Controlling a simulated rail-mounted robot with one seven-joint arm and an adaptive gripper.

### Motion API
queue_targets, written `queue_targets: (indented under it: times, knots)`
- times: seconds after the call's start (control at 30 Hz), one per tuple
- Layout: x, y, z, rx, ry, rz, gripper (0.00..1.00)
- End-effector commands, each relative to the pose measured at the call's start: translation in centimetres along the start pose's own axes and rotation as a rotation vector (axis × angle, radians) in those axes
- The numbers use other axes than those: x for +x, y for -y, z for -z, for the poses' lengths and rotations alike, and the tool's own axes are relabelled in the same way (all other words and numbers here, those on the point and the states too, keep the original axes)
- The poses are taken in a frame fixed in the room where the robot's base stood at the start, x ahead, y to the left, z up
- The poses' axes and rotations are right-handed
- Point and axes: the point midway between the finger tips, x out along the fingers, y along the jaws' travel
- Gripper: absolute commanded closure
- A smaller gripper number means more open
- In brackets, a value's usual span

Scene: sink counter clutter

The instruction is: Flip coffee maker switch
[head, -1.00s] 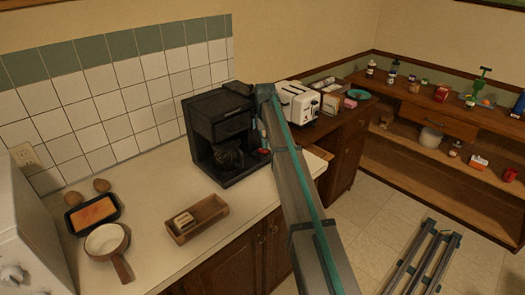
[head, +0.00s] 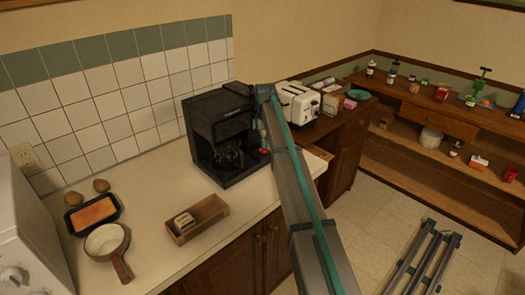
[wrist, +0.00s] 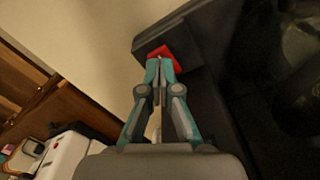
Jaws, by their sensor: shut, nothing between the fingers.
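The black coffee maker (head: 222,130) stands on the counter against the tiled wall in the head view. Its dark side and base (wrist: 235,60) fill the right of the wrist view. A red switch (wrist: 161,52) shows on the coffee maker's base in the wrist view. My gripper (wrist: 160,60) is shut and empty, with its fingertips at the red switch, overlapping its lower edge in the picture. I cannot tell whether they touch it. In the head view my gripper is mostly hidden behind my arm, just right of the coffee maker, with a bit of red (head: 265,151) beside it.
A white toaster (head: 298,103) stands right of my arm. A wooden tray (head: 198,219) lies in front of the coffee maker. A pan (head: 107,241) and a black dish (head: 92,213) are at the left. Counter between pan and coffee maker is mostly clear.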

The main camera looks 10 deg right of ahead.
Motion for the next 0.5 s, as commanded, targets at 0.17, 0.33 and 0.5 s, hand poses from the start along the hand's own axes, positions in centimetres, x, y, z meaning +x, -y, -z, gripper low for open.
queue_targets:
  times: [0.17, 0.33, 0.5]
  knots:
    - [0.05, 0.00, -0.01, 0.000, 0.000, 0.000, 1.00]
    - [0.23, 0.00, 0.00, 0.000, 0.000, 0.000, 1.00]
    - [0.47, 0.00, 0.00, 0.000, 0.000, 0.000, 1.00]
